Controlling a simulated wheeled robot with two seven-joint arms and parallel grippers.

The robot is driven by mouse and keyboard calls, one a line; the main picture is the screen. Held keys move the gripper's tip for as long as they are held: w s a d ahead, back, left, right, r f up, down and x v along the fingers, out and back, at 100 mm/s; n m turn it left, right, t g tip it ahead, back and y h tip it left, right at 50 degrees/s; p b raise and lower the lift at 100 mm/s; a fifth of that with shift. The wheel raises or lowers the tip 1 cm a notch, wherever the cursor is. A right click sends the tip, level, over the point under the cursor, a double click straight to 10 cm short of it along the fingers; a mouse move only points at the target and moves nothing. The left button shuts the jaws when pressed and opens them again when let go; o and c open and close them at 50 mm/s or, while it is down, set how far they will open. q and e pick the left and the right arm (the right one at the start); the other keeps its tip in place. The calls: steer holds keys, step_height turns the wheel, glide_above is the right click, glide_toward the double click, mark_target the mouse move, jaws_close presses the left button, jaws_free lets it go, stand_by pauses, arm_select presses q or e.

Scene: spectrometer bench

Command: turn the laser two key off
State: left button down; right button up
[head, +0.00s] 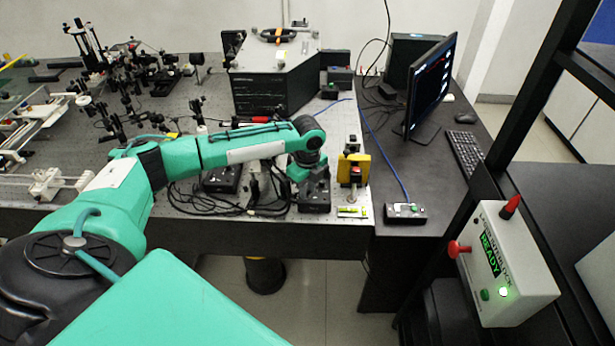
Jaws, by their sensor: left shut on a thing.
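My left gripper (315,186) points down at the front edge of the optical table, at the end of my green arm. It is shut, at a small black control box (314,205). The gripper and wrist cover the top of this box, so the laser two key and its angle are hidden; the grip appears to be on that key. A similar black box (222,180) sits to the left, partly behind my arm. My right gripper is not in view.
A yellow and black device (352,168) stands close to the right of the gripper. Black cables (235,207) lie loose on the table (345,125). A small button box (405,213), monitor (430,88) and keyboard (466,152) are right. An interlock box (505,265) reads READY, green light lit.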

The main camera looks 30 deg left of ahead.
arm_select(q)
steer(key=n+p, duration=0.4)
steer(key=shift+r+n+p, duration=0.3)
steer(key=shift+f+n+p, duration=0.2)
steer(key=shift+n+p, duration=1.45)
steer(key=shift+n, duration=0.45)
steer(key=shift+w, duration=0.1)
steer(key=c, duration=1.3)
jaws_free()
steer(key=shift+r+b, duration=2.3)
steer(key=shift+r, duration=4.55)
